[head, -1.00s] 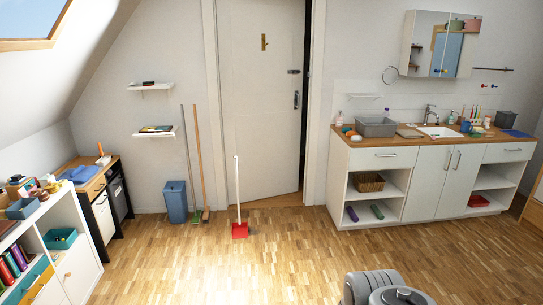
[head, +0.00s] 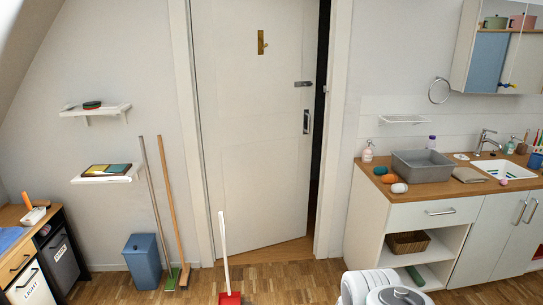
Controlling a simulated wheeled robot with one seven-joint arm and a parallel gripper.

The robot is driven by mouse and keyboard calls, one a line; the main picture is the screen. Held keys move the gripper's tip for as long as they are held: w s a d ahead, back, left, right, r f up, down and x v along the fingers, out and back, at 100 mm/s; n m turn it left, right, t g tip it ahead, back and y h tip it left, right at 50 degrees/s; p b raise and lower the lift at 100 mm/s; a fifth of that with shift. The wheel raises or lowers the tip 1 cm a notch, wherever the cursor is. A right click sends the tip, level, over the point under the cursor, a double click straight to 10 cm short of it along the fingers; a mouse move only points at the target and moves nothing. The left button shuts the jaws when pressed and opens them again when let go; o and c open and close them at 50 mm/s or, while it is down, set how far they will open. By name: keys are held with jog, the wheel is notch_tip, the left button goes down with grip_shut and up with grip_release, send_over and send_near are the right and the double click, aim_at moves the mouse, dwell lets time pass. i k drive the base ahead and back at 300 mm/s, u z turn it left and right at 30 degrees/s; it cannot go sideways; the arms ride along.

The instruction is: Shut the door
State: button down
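The white door (head: 255,130) stands ajar in its frame in the head view. A brass plate (head: 261,42) is high on the door. A latch (head: 304,84) and a recessed handle (head: 306,121) sit near its right edge. A white-handled tool with a red base (head: 230,297) stands upright on the floor in front of the door. My gripper is not in view; only a rounded grey-white part of my own body shows at the bottom.
A blue bin (head: 143,261) and two long-handled brooms (head: 171,215) stand left of the door. A sink counter (head: 400,215) with a grey basin (head: 422,165) is at the right. Wooden floor is open before the door, apart from the red-based tool.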

aim_at(256, 115)
jog(key=i, duration=4.1)
jog(key=u, duration=1.15)
